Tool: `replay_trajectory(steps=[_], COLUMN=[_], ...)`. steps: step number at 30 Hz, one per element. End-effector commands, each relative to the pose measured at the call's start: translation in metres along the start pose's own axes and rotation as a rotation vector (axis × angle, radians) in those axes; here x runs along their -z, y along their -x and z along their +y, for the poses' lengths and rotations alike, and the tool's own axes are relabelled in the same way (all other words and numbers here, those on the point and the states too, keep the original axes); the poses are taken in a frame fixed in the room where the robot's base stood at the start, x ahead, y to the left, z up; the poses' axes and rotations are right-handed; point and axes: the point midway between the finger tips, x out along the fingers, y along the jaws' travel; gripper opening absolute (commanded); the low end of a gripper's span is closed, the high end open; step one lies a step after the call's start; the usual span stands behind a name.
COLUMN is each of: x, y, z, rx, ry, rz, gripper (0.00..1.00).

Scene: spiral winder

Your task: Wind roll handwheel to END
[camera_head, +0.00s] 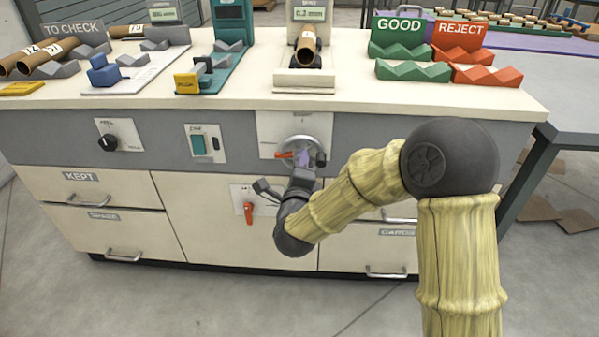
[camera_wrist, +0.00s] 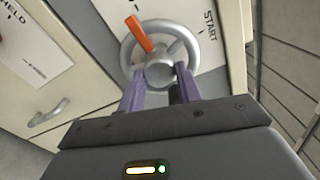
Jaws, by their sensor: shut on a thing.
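The roll handwheel (camera_head: 324,145) is a grey wheel on a white plate on the bench front. It also shows in the wrist view (camera_wrist: 127,52), with a round hub and an orange pointer (camera_wrist: 139,34) pointing up and slightly left there. In the head view the pointer (camera_head: 285,155) points left. The word START (camera_wrist: 211,26) is on the plate right of the wheel in the wrist view; I cannot read END. My gripper (camera_wrist: 160,78) is shut on the handwheel, its purple fingers either side of the hub. A dark knob (camera_head: 321,159) sits at the wheel's right.
An orange lever (camera_head: 249,213) is on a panel below left of the wheel. Drawers with handles (camera_head: 384,272) line the bench front. A cardboard tube (camera_head: 306,48) rests in a stand above the wheel. Green (camera_head: 412,72) and red (camera_head: 487,75) racks stand right of it.

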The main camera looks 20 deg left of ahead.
Motion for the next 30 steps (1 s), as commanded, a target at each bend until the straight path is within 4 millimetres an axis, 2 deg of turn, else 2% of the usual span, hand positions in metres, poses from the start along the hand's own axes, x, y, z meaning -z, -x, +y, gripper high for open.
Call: replay_trajectory(steps=[1, 16, 17, 20, 30], x=[-0.001, -0.0017, -0.0016, -0.0014, -0.0034], y=[0.0013, 0.0013, 0.0012, 0.001, 0.0031], z=[0.0044, 0.0026, 0.0026, 0.0022, 0.001], rx=[-0.009, -0.009, -0.008, -0.007, -0.004], ry=[-0.013, -0.04, -0.04, -0.04, -0.039], rz=[-0.004, -0.004, -0.004, -0.004, -0.006], gripper=[0.12, 0.12, 0.36, 0.56, 0.56])
